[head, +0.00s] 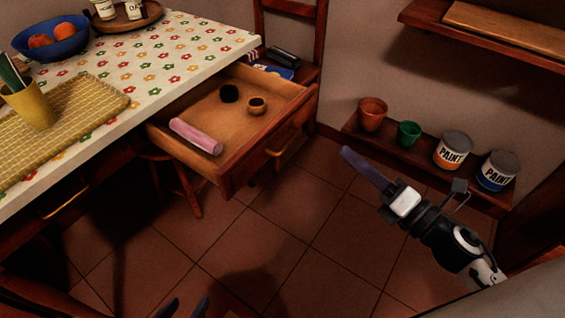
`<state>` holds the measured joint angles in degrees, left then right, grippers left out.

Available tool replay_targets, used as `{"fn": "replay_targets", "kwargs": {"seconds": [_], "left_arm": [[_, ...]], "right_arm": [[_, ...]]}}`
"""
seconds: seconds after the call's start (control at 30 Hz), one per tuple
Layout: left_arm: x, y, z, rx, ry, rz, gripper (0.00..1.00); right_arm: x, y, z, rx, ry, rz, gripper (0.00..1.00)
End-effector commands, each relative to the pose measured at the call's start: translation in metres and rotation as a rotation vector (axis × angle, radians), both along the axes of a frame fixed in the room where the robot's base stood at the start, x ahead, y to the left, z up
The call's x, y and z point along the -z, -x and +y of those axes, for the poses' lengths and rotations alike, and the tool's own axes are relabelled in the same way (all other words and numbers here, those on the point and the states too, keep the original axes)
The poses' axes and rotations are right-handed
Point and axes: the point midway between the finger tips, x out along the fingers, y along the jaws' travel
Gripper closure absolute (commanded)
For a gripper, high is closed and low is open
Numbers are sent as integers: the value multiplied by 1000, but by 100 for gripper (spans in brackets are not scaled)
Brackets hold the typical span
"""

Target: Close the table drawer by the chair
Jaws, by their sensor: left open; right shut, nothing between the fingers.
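The wooden table drawer (238,178) is pulled out from under the table (170,65), towards the right. A handle (284,146) is on its front face. The dark wooden chair (317,40) stands just behind the drawer. My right gripper (347,155) is shut and empty, right of the drawer front and apart from it. My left gripper (185,308) shows only its fingertips at the bottom edge, open, below the drawer.
A low shelf (425,165) on the right holds two pots and two paint cans (453,151). A wall shelf (480,45) is above it. The table carries a blue fruit bowl (50,42) and a yellow cup (27,104). Tiled floor (290,245) before the drawer is clear.

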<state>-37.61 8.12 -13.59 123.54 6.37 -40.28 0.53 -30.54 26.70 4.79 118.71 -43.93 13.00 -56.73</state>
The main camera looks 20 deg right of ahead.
Motion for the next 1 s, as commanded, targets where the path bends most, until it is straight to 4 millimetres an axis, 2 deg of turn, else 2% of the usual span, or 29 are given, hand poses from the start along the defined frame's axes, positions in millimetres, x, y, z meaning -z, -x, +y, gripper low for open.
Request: {"fn": "replay_targets", "kwargs": {"seconds": [0.03, 0.1, 0.2, 0.3, 0.47, 1.0], "left_arm": [[23, -1, -2, 5, 8, -2, 54], [29, -2, -5, 12, 15, 1, 54], [33, -2, -8, 18, 23, 4, 54], [33, -2, -10, 21, 27, 8, 54], [30, -1, -9, 19, 28, 7, 54], [19, 4, -1, -22, 32, -34, 54]], "right_arm": [[11, -1, 5, -66, 202, -108, 100], [9, 1, 12, -142, 449, -238, 100], [11, 4, 18, -216, 691, -362, 100], [11, 5, 22, -253, 814, -425, 100], [8, -5, 31, -264, 848, -444, 100], [7, -84, 92, -259, 840, -440, 100]]}}
